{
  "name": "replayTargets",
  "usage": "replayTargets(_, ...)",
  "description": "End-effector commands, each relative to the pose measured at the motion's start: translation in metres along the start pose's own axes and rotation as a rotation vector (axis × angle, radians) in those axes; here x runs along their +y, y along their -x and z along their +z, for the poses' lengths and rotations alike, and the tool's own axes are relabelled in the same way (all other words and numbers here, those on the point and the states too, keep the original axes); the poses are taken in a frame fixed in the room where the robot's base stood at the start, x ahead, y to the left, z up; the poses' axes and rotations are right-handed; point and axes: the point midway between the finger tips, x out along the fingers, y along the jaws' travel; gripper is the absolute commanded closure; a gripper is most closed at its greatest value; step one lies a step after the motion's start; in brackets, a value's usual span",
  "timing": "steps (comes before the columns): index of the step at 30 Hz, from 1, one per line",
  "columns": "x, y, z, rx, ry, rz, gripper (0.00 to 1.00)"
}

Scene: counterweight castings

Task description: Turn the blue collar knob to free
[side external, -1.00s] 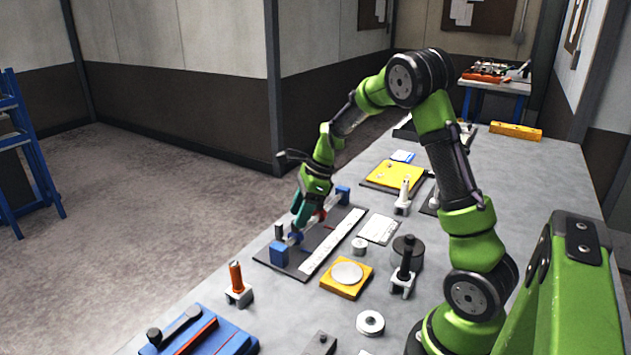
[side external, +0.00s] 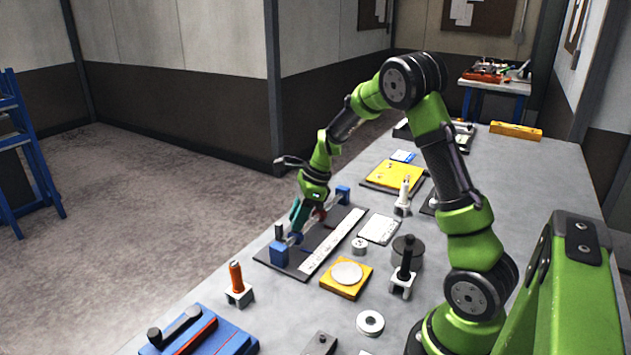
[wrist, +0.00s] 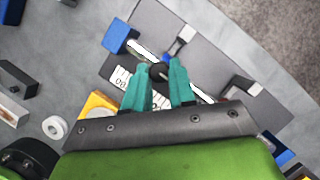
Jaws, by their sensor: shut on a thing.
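My gripper (side external: 296,232) is low over the dark rail board (side external: 285,262), close to the near blue end block (side external: 278,255). In the wrist view, its teal fingers (wrist: 162,78) are shut on a round black knob (wrist: 158,71) above the silver rail. In the side view, a blue part, apparently the collar (side external: 298,238), shows at the fingertips, partly hidden by them. I cannot read the knob's setting. A red part (side external: 320,214) sits farther along the rail, partly behind the gripper.
A white scale strip (side external: 332,242) lies along the board. A far blue end block (side external: 343,192) and a small dark post (side external: 279,231) stand nearby. A yellow plate with a disc (side external: 346,277), a stand with an orange handle (side external: 237,284) and dark weights (side external: 408,250) surround the board.

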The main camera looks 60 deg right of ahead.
Motion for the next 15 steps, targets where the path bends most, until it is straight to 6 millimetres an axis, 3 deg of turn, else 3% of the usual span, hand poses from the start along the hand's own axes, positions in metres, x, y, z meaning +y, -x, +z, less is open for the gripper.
replayTargets(8, -0.0012, 0.0007, -0.0002, 0.0, 0.077, 0.032, 1.0)
replayTargets(15, -0.0029, 0.0005, -0.0002, 0.0, 0.244, 0.102, 1.0)
